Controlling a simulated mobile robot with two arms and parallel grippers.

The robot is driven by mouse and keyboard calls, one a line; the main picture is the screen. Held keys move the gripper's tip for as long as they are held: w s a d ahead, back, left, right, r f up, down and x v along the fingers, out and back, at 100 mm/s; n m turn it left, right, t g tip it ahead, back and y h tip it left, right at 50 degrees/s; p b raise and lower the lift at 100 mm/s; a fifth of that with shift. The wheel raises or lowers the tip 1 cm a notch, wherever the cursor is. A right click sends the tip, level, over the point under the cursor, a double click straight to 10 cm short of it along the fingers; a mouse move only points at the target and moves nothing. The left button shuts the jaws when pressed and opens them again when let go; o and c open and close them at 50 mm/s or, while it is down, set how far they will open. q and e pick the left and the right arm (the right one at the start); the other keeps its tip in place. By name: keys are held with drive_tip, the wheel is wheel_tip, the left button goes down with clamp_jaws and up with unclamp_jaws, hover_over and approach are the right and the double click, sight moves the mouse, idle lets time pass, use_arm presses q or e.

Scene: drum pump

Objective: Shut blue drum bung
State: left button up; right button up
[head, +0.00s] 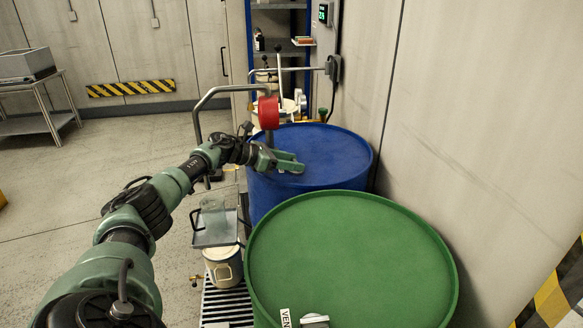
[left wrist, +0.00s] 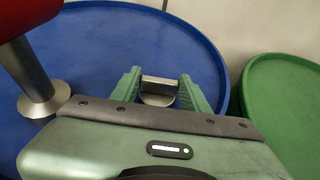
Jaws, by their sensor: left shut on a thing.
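The blue drum (head: 330,148) stands by the wall behind the green drum. Its lid also shows in the left wrist view (left wrist: 95,60). My left gripper (head: 292,163) reaches over the near part of the blue lid. In the left wrist view the drum bung (left wrist: 158,88), a silver round piece with a raised bar, sits at the lid between the two green fingers (left wrist: 159,92). The gripper is shut on it. In the head view the fingers hide the bung. How far the bung is turned cannot be told. My right gripper is not in view.
A red cylinder (head: 268,112) on a metal stem stands at the blue lid's left, close to my gripper. The green drum (head: 350,255) is in front, with a "VEN" label (head: 286,318). The wall is close on the right.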

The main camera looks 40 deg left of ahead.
use_arm(q)
drive_tip(key=shift+r, duration=0.15)
drive_tip(key=o, duration=1.4)
drive_tip(key=shift+c, duration=0.2)
drive_tip(key=b+v, duration=0.1)
drive_tip(key=v, duration=0.6)
drive_tip(key=shift+a+f+b, duration=0.1)
drive_tip(key=shift+f+b, duration=0.15)
drive_tip(key=shift+b, duration=0.15)
drive_tip(key=shift+s+a+r, duration=0.1)
drive_tip(key=shift+s+r, duration=0.2)
drive_tip(key=shift+c, duration=0.4)
